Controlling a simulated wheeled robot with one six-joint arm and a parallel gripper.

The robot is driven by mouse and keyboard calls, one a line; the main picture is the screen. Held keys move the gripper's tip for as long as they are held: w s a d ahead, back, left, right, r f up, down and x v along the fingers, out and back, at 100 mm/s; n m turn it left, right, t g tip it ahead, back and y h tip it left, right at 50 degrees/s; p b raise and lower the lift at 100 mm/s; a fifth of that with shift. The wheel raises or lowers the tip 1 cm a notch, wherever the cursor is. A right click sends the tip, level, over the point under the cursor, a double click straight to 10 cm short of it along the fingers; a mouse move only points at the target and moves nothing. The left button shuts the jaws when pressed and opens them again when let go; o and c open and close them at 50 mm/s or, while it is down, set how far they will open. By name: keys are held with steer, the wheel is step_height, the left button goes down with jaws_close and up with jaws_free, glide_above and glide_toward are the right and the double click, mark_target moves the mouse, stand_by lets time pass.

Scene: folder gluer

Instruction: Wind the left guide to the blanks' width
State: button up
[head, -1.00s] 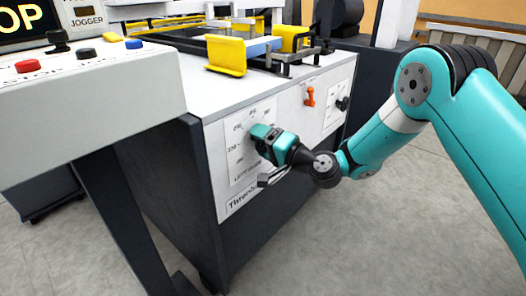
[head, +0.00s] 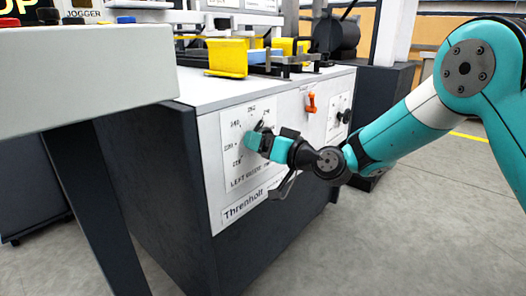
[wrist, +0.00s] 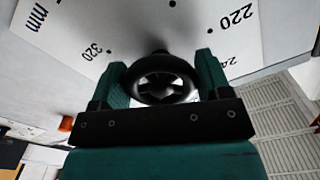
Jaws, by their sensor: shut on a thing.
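My gripper (head: 264,141) is at the white dial plate on the machine's side panel. The plate (head: 235,170) carries millimetre numbers and the partly covered label "LEFT GUIDE". In the wrist view my gripper (wrist: 160,85) has its two green fingers on either side of a dark round handwheel (wrist: 163,78), shut on its rim. In the head view the gripper largely hides the wheel, and I cannot read a pointer. Yellow guides (head: 228,58) stand on the machine top; I cannot tell for sure which is the left one. The blanks are not clearly distinguishable.
A pale console (head: 85,85) with buttons juts out at the left. Open grey floor (head: 420,230) lies in front and right.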

steer(key=shift+n, duration=0.3)
steer(key=o, duration=0.9)
steer(key=b+v, duration=0.2)
steer(key=v, duration=1.5)
steer(key=shift+s+d, duration=0.15)
steer(key=shift+d, duration=0.05)
